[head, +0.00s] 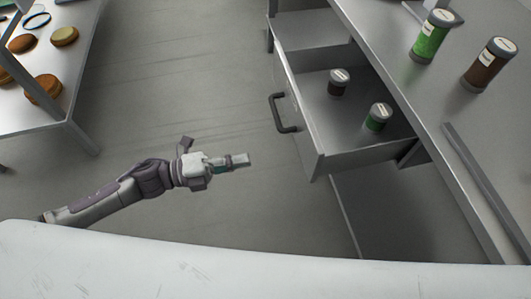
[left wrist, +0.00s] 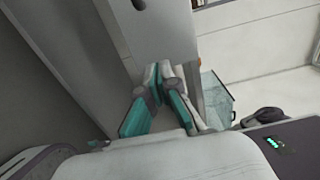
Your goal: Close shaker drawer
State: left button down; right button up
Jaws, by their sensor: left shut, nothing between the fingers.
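The shaker drawer (head: 312,118) stands pulled out from the metal counter in the head view. Its dark handle (head: 281,113) is on the left-facing front. Inside lie a brown shaker (head: 338,84) and a green shaker (head: 377,118), both upright. My left gripper (head: 248,160) is shut and empty, to the left of the drawer's near front corner and apart from the handle in the head view. In the left wrist view its fingers (left wrist: 160,75) are together in front of a grey metal panel; I cannot tell whether they touch it. My right gripper is not in view.
A green shaker (head: 430,38) and a brown shaker (head: 489,64) stand on the counter top (head: 395,62). The floor (head: 180,90) between table and drawer is clear.

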aim_at(305, 148)
pick_arm(q)
jog(key=p+x, duration=0.2)
jog(key=x, duration=1.1)
jog(key=shift+w, duration=0.15)
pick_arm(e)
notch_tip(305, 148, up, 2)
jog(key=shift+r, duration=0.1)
